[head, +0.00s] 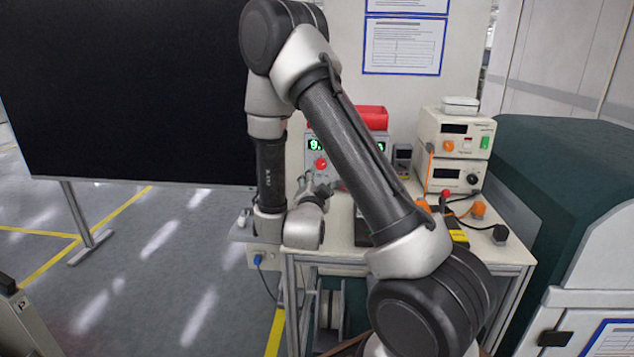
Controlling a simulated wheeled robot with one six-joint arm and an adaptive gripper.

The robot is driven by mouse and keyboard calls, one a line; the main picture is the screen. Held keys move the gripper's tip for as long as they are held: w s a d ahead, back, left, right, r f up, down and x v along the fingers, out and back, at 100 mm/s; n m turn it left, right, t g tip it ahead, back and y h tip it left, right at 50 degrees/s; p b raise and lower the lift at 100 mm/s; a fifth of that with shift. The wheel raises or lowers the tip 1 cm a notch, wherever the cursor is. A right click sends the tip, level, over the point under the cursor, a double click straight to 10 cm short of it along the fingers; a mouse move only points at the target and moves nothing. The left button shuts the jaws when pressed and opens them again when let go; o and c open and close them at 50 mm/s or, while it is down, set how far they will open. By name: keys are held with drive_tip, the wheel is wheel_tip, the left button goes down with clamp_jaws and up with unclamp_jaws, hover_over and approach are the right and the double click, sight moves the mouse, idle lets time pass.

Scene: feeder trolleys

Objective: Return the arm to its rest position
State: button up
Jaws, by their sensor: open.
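My arm rises from the lower right, bends at the elbow at the top and comes down to the wrist in front of the bench. My gripper (315,188) shows small and grey just above the wrist, over the left part of the bench top. It is open, and I see nothing held in it.
The bench (510,248) carries stacked instruments (452,142), a meter with green digits (315,143), a red bin (372,117) and cables. A dark green machine (555,170) stands right. A large black board (125,90) stands left, with open floor (150,270) below.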

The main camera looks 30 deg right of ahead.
idle(0.3)
drive_tip(key=a+r+n+g+y, duration=0.3)
drive_tip(key=a+r+n+y, duration=0.3)
drive_tip(key=r+y, duration=0.25)
drive_tip(key=s+d+r+n+g, duration=0.1)
drive_tip(key=s+n+g, duration=0.1)
drive_tip(key=s, duration=0.8)
drive_tip(key=s+r+n+g+y, duration=0.1)
drive_tip(key=s+r+n+g, duration=0.1)
drive_tip(key=s, duration=0.8)
drive_tip(key=s+d+r+n+g, duration=0.1)
drive_tip(key=s+r+n+g, duration=0.1)
drive_tip(key=s+n, duration=0.4)
drive_tip(key=s+g, duration=0.1)
drive_tip(key=s, duration=0.3)
drive_tip(key=shift+s+d+r+g, duration=0.25)
drive_tip(key=shift+s+d+g, duration=0.05)
drive_tip(key=shift+s+g, duration=0.1)
drive_tip(key=shift+y, duration=0.25)
